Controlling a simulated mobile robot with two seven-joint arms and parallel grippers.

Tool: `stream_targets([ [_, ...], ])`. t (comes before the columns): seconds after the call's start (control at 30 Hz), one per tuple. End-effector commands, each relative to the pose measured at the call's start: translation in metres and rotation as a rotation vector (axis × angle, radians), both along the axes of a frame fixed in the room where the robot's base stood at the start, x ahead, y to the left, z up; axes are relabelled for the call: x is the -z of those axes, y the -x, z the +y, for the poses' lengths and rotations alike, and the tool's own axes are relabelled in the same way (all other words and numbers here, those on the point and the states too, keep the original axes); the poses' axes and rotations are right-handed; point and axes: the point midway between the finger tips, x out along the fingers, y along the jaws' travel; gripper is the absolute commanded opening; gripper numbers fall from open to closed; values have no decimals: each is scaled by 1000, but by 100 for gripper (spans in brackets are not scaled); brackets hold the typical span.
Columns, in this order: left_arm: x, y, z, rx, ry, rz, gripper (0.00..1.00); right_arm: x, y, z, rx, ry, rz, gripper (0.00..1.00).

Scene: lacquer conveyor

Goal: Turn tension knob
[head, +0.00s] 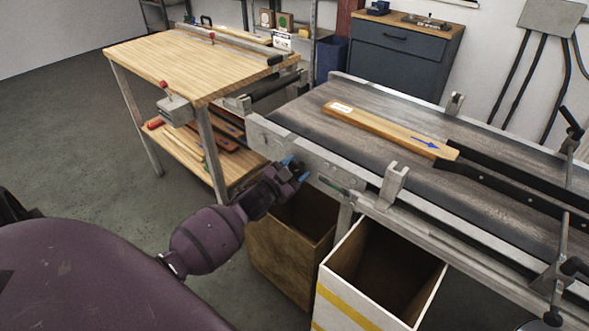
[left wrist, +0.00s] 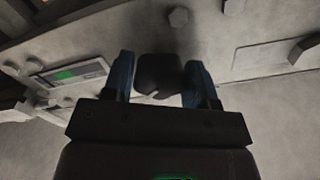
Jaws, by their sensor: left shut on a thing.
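The tension knob (left wrist: 158,75) is a dark, rounded knob on the metal side frame of the conveyor, seen in the left wrist view. My left gripper (left wrist: 160,84) has its blue-tipped fingers on both sides of the knob and is shut on it. In the head view, my left gripper (head: 294,170) is at the near side rail of the conveyor, close to its left end. The knob is hidden there by the gripper. A small plate with a green strip (left wrist: 75,75) sits left of the knob in the wrist view. My right gripper is not in view.
A wooden board (head: 385,128) with a blue arrow lies on the conveyor belt (head: 300,118) beside black guide rails (head: 520,182). A brown bin (head: 275,250) and a white bin with a yellow stripe (head: 345,298) stand below. A wooden workbench (head: 190,62) is at the left.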

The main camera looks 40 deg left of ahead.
Motion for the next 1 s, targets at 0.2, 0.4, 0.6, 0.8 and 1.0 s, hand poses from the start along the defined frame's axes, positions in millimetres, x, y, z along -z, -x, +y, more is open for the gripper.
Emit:
stream_targets([
  [0.2,0,0,1,-1,-73,-4,29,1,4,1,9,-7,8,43],
  [0.4,1,0,1,-1,-94,-6,29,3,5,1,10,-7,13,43],
  [0.6,1,0,1,-1,-95,-6,29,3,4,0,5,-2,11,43],
  [0.8,1,0,1,-1,-94,-6,63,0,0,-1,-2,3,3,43],
  [1.0,0,0,0,0,-94,-6,78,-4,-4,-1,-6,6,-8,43],
])
